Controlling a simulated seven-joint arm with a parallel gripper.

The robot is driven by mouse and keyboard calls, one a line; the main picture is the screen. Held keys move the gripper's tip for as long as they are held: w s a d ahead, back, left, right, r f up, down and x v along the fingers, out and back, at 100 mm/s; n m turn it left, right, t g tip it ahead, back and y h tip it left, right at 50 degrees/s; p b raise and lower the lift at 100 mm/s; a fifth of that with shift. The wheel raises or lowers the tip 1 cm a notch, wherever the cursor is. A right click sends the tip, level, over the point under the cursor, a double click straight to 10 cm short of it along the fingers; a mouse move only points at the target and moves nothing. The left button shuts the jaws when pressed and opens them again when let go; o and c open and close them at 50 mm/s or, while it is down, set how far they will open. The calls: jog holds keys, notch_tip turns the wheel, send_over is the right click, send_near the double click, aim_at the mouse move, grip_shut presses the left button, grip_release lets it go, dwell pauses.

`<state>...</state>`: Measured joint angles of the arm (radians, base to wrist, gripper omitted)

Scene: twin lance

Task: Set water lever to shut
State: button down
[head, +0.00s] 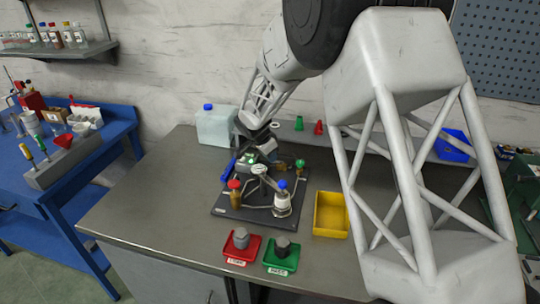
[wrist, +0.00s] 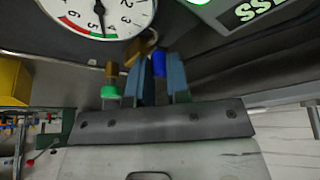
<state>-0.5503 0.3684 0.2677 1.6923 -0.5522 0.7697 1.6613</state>
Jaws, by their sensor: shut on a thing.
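My gripper (wrist: 161,78) is in the wrist view, its two slate-blue fingers close together with a bright blue handle (wrist: 158,62) between their tips. Brass fittings show just beyond the tips. The handle's label and exact angle are not readable, so I cannot tell the water lever's position. In the head view my wrist reaches the back of a dark rig plate (head: 228,212), and a blue part (head: 229,169) shows at the plate's left edge. My fingers there are too small and partly hidden to make out.
A round gauge (wrist: 98,14) and a lit display (wrist: 257,10) are close to my gripper. The rig carries a red-capped (head: 234,185), a blue-capped (head: 282,186) and a green-capped part (head: 299,164). Red (head: 229,252) and green (head: 268,264) trays and a yellow bin (head: 330,232) stand nearby.

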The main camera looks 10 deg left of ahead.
jog(key=shift+s+d+n+t+y, duration=0.15)
jog(key=shift+s+n+y, duration=0.15)
jog(key=shift+n, duration=0.55)
jog(key=shift+s+d+n+t+y, duration=0.1)
jog(key=shift+s+n+y, duration=0.25)
jog(key=shift+n, duration=0.55)
jog(key=shift+s+d+n+t+y, duration=0.15)
jog(key=shift+s+n+y, duration=0.15)
jog(key=shift+n, duration=0.55)
jog(key=c, duration=1.1)
grip_release()
jog(key=shift+s+a+r, duration=0.1)
jog(key=shift+r, duration=0.05)
jog(key=shift+v, duration=3.7)
